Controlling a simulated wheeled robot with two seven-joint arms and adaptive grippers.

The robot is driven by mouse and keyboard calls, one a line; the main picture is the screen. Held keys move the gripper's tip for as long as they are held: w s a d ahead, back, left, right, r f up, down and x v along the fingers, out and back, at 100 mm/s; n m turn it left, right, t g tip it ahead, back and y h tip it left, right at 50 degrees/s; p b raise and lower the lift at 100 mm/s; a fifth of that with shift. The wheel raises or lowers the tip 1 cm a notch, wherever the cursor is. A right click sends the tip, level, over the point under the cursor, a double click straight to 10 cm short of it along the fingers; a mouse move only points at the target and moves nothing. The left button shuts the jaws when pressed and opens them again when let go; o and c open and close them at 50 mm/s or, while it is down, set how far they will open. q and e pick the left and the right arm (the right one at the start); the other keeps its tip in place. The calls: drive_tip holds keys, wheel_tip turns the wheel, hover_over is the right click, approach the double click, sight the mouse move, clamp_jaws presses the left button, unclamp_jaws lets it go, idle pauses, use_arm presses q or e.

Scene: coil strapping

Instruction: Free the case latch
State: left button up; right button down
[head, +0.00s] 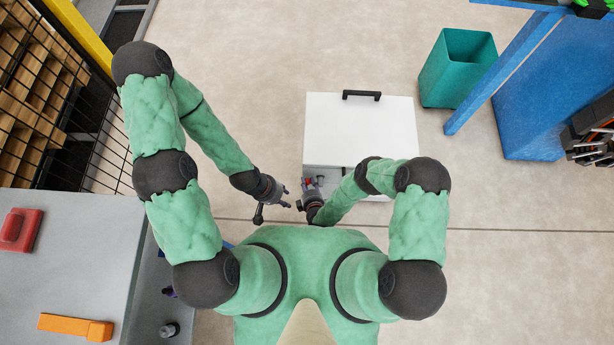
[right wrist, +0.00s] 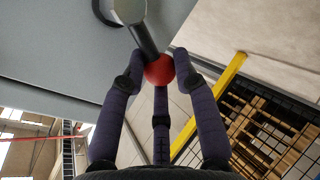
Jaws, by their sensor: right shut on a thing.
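A white case (head: 360,130) with a black handle (head: 361,95) on its far part stands on the floor in front of me. In the right wrist view, a red ball knob (right wrist: 159,70) tips a black lever (right wrist: 143,40) that comes from a round grey hub (right wrist: 130,9) on a grey face. My right gripper (right wrist: 160,72) has its purple fingers closed around this knob. In the head view, my right gripper (head: 311,184) is at the case's near left side, partly hidden by its wrist. My left gripper (head: 288,196) is just left of it, its fingers spread and empty, apart from the case.
A grey table (head: 80,270) at the lower left bears a red block (head: 20,229) and an orange piece (head: 75,326). A teal bin (head: 455,70) and a blue frame (head: 535,90) stand at the right. A black mesh fence (head: 108,150) is at the left. Floor around the case is clear.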

use_arm(q)
drive_tip(key=shift+a, duration=0.2)
use_arm(e)
drive_tip(key=shift+w+a+f+n, duration=0.1)
drive_tip(key=shift+a+n, duration=0.2)
drive_tip(key=c, duration=0.9)
unclamp_jaws()
drive_tip(key=shift+f, duration=0.1)
drive_tip(key=shift+c, duration=0.2)
use_arm(q)
drive_tip(key=shift+a, duration=0.15)
use_arm(e)
drive_tip(key=v, duration=0.7)
drive_tip(key=shift+s, duration=0.25)
